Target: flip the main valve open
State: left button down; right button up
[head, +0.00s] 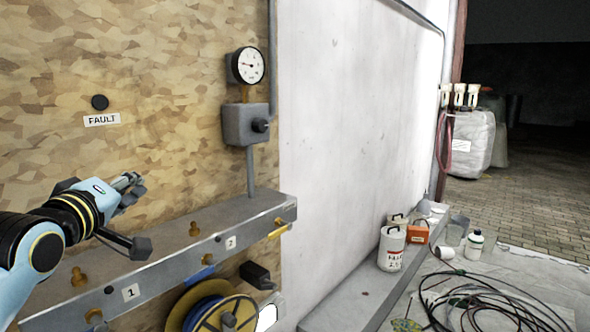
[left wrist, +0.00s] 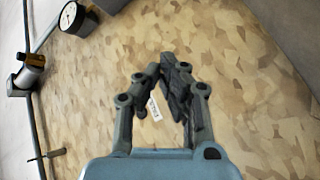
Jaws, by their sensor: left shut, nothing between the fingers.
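A grey box (head: 247,124) with a black knob (head: 260,126) is on the wooden panel, below a round white-faced gauge (head: 248,66) on a brass fitting. I cannot tell whether this box is the main valve, and no label names it. A yellow lever-like piece (head: 278,231) sits at the end of the grey rail. My left gripper (head: 130,186) is shut and empty in front of the panel, left of the box and apart from it. Its fingers (left wrist: 168,68) meet in the left wrist view, where the gauge (left wrist: 68,16) is at upper left. My right gripper is not in view.
The grey rail (head: 175,245) runs below my gripper, with brass pieces and tags 1 and 2. A FAULT label (head: 101,120) and black button (head: 99,102) are above. A yellow-rimmed reel (head: 213,315) hangs below.

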pick_arm(q)
jog(key=s+f+m+g, duration=0.6)
jog(key=s+f+g, duration=0.1)
jog(key=s+f, duration=0.8)
jog(key=s+f+m+g+y, duration=0.1)
jog(key=s+f+m+g, duration=0.25)
jog(key=s, duration=0.75)
jog(key=s+f+m+g, duration=0.2)
jog(key=s+g, duration=0.2)
jog(key=s, duration=0.6)
jog(key=s+a+f+b, duration=0.1)
jog(key=s+f+b, duration=0.15)
jog(key=f, duration=1.35)
jog(key=s+a+f+b, duration=0.1)
jog(key=f+b, duration=0.2)
jog(key=f, duration=1.4)
jog(key=s+f+g+b, duration=0.2)
jog(key=s+f+b, duration=0.2)
jog(key=s+f, duration=1.3)
jog(key=shift+a+f+n, duration=0.35)
jog(key=shift+f+n, duration=0.1)
jog(key=shift+f, duration=0.15)
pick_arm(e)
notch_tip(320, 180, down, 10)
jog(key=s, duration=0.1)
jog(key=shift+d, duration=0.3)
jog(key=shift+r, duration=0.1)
